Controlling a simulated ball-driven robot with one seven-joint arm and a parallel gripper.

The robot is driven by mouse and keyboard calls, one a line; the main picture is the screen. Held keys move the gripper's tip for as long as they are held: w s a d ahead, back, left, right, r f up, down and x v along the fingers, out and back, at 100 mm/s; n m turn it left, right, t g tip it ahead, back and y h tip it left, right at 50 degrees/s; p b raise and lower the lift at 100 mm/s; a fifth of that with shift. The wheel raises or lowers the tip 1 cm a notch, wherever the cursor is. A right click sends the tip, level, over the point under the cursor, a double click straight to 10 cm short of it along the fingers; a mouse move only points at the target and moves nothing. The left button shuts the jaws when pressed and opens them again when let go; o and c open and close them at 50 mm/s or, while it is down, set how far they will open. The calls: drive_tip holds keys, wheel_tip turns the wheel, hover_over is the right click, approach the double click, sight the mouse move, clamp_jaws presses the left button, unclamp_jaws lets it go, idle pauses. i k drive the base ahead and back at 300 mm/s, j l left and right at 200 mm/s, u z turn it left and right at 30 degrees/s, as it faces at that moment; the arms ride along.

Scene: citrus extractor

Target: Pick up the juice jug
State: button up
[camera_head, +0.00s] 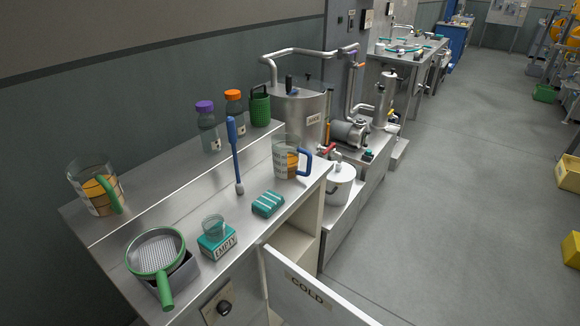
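Two clear jugs with orange contents show in the head view; I cannot tell which one is the juice jug. One jug with a blue handle (285,158) stands upright near the right end of the steel counter, its handle facing right. My gripper is not in view.
A blue brush (235,155), a teal striped sponge (268,204), a glass on a teal "EMPTY" box (217,242) and a green-handled strainer (156,252) occupy the counter. Bottles (208,127) stand behind. A white "COLD" door (310,292) stands open below. Floor (450,190) at right is clear.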

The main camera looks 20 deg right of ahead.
sight(293, 160)
drive_tip(key=z, duration=0.55)
drive_tip(key=i+j+z, duration=0.1)
drive_tip(key=z, duration=1.05)
drive_tip(key=j+z, duration=0.1)
drive_tip(key=z, duration=0.45)
drive_tip(key=j+z, duration=0.1)
drive_tip(key=z, duration=1)
drive_tip(key=j+z, duration=0.1)
drive_tip(key=z, duration=1)
drive_tip(key=k+j+z, duration=0.1)
drive_tip(key=k+z, duration=0.45)
drive_tip(key=k+u, duration=0.25)
drive_tip(key=k+j+u, duration=0.1)
drive_tip(key=u, duration=0.2)
drive_tip(key=k+j+u, duration=0.1)
drive_tip(key=u, duration=1.55)
